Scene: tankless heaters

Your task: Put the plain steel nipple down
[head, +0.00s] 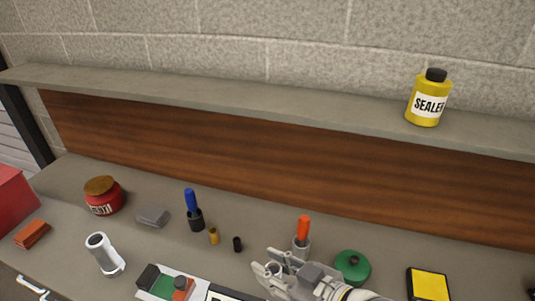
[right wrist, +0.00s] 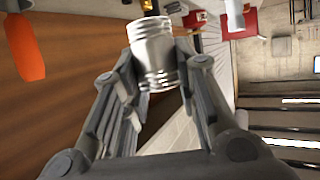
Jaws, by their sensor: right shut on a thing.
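The plain steel nipple (right wrist: 155,52) is a shiny short metal cylinder with ridged, threaded ends. My right gripper (right wrist: 160,72) is shut on it in the right wrist view, with a finger on each side. In the head view my right gripper (head: 268,274) is low in the middle, over the front part of the bench. It covers most of the nipple there, and I cannot tell the gap between the nipple and the bench top. My left gripper is not in view.
On the grey bench (head: 75,190) stand a red jar (head: 103,198), a blue-handled tool in a dark holder (head: 195,215), an orange-handled tool (head: 303,230), a green round item (head: 352,267) and a grey-white cylinder (head: 104,254). A yellow sealer bottle (head: 426,100) stands on the shelf.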

